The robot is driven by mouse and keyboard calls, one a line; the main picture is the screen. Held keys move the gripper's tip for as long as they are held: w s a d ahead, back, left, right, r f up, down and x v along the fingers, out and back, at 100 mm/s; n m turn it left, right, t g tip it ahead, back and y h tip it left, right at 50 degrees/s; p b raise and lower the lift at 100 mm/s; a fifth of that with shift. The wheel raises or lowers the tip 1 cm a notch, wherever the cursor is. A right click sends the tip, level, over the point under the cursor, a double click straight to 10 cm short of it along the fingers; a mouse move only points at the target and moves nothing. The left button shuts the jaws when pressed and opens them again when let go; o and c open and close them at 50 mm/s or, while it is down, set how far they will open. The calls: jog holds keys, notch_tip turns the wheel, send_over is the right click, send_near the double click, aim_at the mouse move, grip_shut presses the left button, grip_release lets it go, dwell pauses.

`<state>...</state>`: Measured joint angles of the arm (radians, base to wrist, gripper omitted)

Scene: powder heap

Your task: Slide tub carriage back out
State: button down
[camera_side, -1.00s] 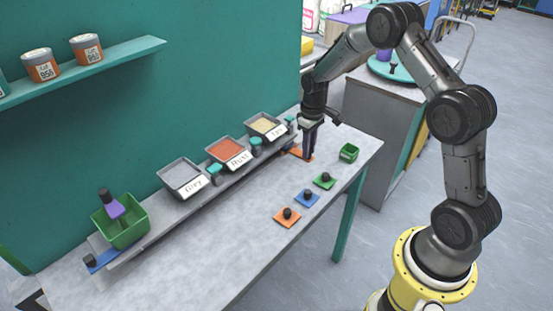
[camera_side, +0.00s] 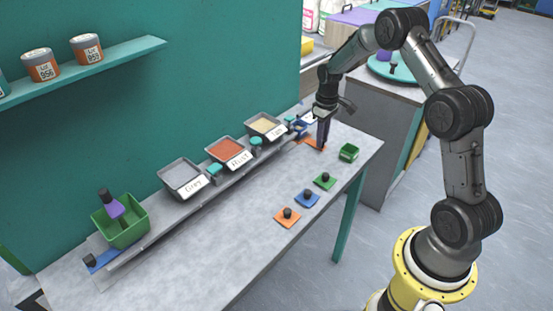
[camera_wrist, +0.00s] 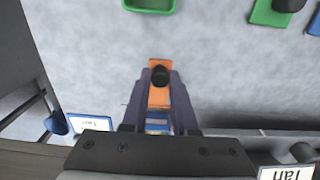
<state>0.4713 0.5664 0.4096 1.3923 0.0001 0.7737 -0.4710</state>
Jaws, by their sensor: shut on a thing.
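An orange plate (camera_side: 308,140) with a black knob (camera_wrist: 160,76) lies at the far right end of the long grey rail in the side view. In the wrist view the orange plate (camera_wrist: 158,98) runs up between my fingers, with a blue and white part below it. My gripper (camera_side: 323,147) points down over the plate's outer end and is shut on the black knob. The fingers (camera_wrist: 160,82) stand either side of the knob. A blue piece (camera_side: 298,127) stands behind the plate. Whether this piece or the plate is the carriage I cannot tell.
A small green tub (camera_side: 348,152) and several knobbed plates (camera_side: 308,198) lie in front.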

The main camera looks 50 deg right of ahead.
jog(key=shift+d, duration=1.3)
jog(key=c, duration=0.8)
grip_release()
jog(key=shift+r, duration=0.15)
notch_tip(320, 180, up, 7)
jog(key=shift+r, duration=0.15)
